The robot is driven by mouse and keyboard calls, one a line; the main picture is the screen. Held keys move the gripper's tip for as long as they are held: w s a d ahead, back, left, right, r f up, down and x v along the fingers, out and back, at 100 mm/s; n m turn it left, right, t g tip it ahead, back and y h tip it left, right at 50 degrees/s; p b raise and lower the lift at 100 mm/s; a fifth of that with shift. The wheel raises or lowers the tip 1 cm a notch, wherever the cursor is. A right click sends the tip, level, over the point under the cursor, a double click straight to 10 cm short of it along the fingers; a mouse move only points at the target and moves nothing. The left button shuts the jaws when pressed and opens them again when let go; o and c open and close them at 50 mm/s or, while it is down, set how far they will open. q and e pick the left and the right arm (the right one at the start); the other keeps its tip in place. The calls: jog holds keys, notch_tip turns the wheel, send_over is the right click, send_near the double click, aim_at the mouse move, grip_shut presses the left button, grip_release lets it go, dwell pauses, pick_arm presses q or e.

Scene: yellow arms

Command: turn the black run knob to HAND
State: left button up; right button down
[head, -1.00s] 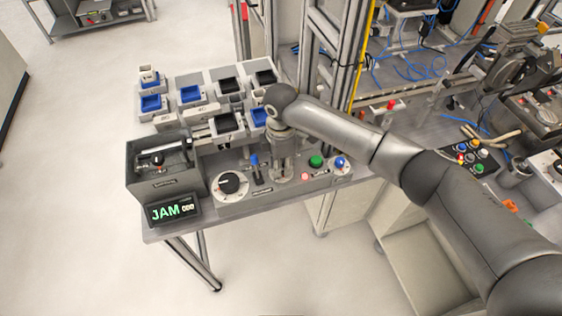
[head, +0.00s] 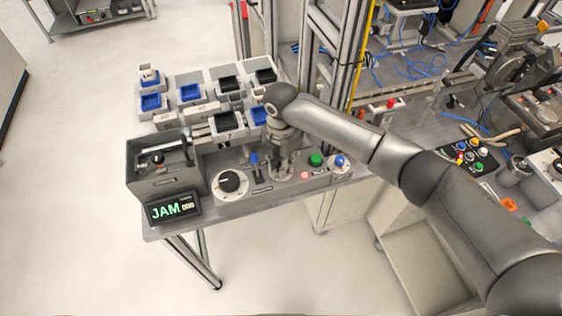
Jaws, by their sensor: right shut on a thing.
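A large black knob (head: 230,182) sits on a round white dial on the grey control panel (head: 262,200). Its labels are too small to read. My right gripper (head: 281,171) points down at the panel, to the right of that dial and apart from it. It is shut on a small control between a blue lever (head: 254,160) and a green button (head: 315,160). The gripper hides that control, so I cannot tell its colour or setting. A display (head: 173,208) at the panel's left reads JAM in green. My left gripper is not in view.
A pink-red button (head: 304,175) and a blue knob (head: 340,161) stand right of my gripper. A grey open box (head: 166,183) stands at the left. Bins with blue and black inserts (head: 190,94) lie behind. A metal frame post (head: 338,60) rises close to my forearm.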

dwell(0.4)
jog(key=c, duration=1.3)
grip_release()
jog(key=shift+o, duration=0.2)
jog(key=shift+r, duration=0.1)
notch_tip(320, 180, up, 12)
